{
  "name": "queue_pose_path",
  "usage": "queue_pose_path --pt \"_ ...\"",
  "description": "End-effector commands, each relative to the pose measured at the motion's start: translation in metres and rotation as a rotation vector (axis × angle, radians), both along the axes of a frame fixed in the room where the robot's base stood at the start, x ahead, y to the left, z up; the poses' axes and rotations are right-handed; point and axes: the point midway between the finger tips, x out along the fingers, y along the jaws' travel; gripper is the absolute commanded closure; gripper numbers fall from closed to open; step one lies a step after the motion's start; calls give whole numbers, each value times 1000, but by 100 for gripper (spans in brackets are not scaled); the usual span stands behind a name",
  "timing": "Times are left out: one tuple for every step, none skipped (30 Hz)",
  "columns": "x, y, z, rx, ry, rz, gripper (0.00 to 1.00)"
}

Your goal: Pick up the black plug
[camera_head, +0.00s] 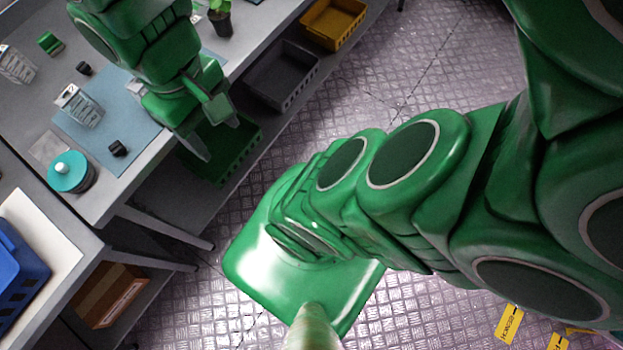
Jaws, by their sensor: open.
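A small black plug (118,149) lies on the blue mat (88,142) near the front edge of the grey table. A second small black piece (84,68) lies further back, past the mat; I cannot tell from its shape whether it is also a plug. My gripper (218,140) is open, its two fingers pointing down beyond the table's front edge, to the right of the black plug. It is apart from the plug, and nothing shows between the fingers. My green wrist hides the right part of the mat.
A clear rack (80,105) stands on the mat, with a teal-lidded container (70,172) left of the plug. A green block (50,43) and a potted plant (220,18) are further back. Dark (283,76), yellow (333,22) and green (228,150) crates sit on the lower shelf.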

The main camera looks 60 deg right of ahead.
Motion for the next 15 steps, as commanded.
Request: queue_pose_path --pt "0 -12 -3 -33 13 -32 40" --pt "0 -12 -3 -33 14 -32 40" --pt "0 -12 -3 -33 14 -32 40" --pt "0 -12 -3 -33 14 -32 40" --pt "0 -12 -3 -34 15 -34 40" --pt "1 -13 -4 -38 17 -37 40" --pt "1 -14 -4 -41 18 -41 40" --pt "3 -16 -4 -45 17 -43 40" --pt "6 -16 -4 -47 13 -42 40" --pt "10 -16 -5 -49 8 -42 40" --pt "15 -16 -5 -52 2 -40 40" --pt "23 -17 -5 -56 -11 -38 40" --pt "31 -17 -6 -60 -24 -37 40" --pt "40 -17 -6 -65 -39 -35 40" --pt "53 -18 -6 -71 -58 -32 40"
